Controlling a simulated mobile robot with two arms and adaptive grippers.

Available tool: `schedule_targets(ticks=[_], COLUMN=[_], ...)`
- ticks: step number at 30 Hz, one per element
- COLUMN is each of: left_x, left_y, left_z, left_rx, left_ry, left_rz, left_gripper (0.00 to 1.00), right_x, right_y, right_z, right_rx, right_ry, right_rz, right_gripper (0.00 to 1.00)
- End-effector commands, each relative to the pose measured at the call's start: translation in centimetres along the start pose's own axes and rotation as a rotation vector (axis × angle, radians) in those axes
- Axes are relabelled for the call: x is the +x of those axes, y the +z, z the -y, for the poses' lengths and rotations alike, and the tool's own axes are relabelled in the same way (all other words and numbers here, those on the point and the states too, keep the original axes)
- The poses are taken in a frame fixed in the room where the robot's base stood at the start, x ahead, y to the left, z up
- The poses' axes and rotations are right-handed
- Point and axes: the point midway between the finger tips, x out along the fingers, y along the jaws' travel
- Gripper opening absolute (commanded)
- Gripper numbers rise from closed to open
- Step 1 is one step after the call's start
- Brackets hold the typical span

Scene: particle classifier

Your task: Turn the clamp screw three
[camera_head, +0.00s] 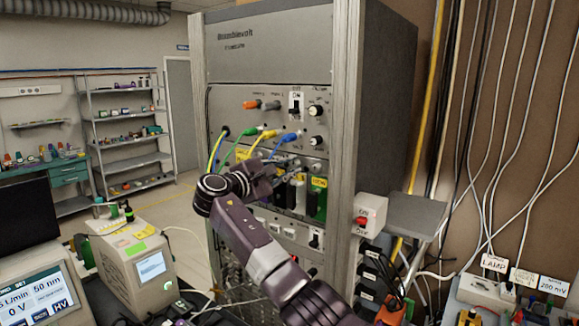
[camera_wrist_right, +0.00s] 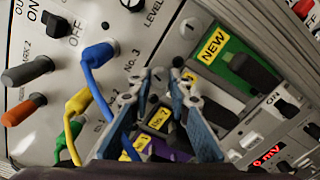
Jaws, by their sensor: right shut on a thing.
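My right gripper (camera_head: 298,167) reaches in from below to the front of the grey instrument rack (camera_head: 345,150). In the right wrist view its two fingers (camera_wrist_right: 160,76) point at the grey panel just right of the "No. 3" label (camera_wrist_right: 133,59). They are shut on a small grey piece there, which looks like the clamp screw. The fingertips cover most of it, so its turn angle cannot be read. A second small round grey knob (camera_head: 316,168) shows right of the fingers in the head view. My left gripper is in neither view.
Blue (camera_wrist_right: 98,62), yellow (camera_wrist_right: 78,103) and green cables plug in left of the fingers. A green module (camera_wrist_right: 232,62) with a "NEW" label sits at right. A switch box (camera_head: 369,214) stands beside the rack, and instruments (camera_head: 130,255) stand at left.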

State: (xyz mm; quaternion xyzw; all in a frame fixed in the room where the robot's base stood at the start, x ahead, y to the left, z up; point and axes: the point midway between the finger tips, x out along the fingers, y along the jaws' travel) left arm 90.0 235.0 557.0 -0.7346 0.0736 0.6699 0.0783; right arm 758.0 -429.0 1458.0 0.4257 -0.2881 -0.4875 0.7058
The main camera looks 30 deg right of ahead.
Motion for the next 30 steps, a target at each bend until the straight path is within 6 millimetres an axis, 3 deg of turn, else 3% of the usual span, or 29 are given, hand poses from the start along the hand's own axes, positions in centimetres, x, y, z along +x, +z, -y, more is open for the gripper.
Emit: schedule_targets(ticks=[6,7,12,23,30], left_x=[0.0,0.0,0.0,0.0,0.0], left_y=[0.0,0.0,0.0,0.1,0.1], left_z=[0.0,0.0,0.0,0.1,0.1], left_rx=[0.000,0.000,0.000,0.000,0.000], left_ry=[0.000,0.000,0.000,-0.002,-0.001], left_rz=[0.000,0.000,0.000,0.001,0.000], left_gripper=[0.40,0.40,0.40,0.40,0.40], right_x=[0.0,0.0,0.0,-0.8,-5.2], right_y=[-0.1,-0.1,-0.1,-0.1,-0.2], right_z=[0.2,0.2,0.1,0.0,0.0], right_rx=[-0.001,-0.001,-0.001,0.001,0.001], right_ry=[-0.003,-0.003,-0.002,0.001,0.000], right_rz=[-0.002,-0.002,-0.002,-0.002,-0.005], right_gripper=[0.00,0.18,0.35,0.35,0.35])
